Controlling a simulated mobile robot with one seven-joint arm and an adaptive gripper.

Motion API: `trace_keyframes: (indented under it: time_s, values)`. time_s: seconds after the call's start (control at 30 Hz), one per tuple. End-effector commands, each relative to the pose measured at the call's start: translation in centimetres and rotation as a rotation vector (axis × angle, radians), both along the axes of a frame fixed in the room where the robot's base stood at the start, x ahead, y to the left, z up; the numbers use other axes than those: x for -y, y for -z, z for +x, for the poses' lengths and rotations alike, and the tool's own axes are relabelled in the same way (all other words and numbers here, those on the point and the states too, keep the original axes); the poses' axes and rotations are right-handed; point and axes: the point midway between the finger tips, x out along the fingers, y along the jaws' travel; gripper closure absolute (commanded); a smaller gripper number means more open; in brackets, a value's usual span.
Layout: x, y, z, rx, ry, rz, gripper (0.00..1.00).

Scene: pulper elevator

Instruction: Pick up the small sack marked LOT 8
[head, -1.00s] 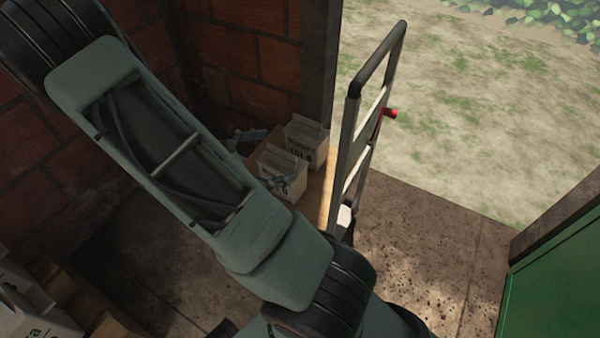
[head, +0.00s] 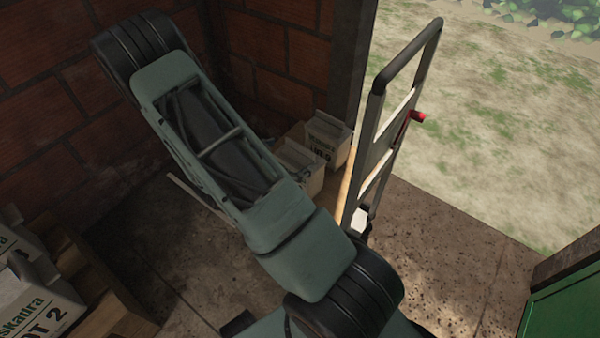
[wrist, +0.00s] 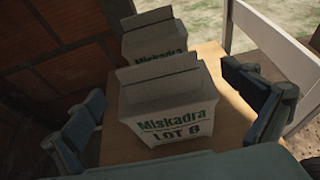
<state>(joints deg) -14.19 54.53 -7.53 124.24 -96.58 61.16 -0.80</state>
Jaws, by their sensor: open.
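The small pale sack marked LOT 8 (wrist: 168,125) stands upright on a wooden board in the wrist view, its folded top towards me. My gripper (wrist: 160,88) is open, with one dark finger to the left of the sack and one to the right. Gaps show on both sides, so neither finger appears to touch it. In the head view this sack (head: 312,176) is partly hidden behind my arm, and my gripper is hidden too.
Another Miskadra sack (wrist: 155,42) stands just behind, also in the head view (head: 328,142). A hand truck (head: 377,150) stands to the right. Brick walls (head: 270,45) close the corner. A LOT 2 sack (head: 40,305) lies at lower left. Speckled floor (head: 450,240) is free at right.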

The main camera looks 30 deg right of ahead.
Motion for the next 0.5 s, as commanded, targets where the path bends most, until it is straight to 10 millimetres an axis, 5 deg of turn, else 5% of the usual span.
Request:
trace_keyframes:
  time_s: [0.2, 0.5]
  values:
    - [3.1, 1.0, 1.2, 0.001, 0.004, -0.002, 0.0]
    - [3.9, 1.2, 1.5, 0.0, 0.001, -0.001, 0.0]
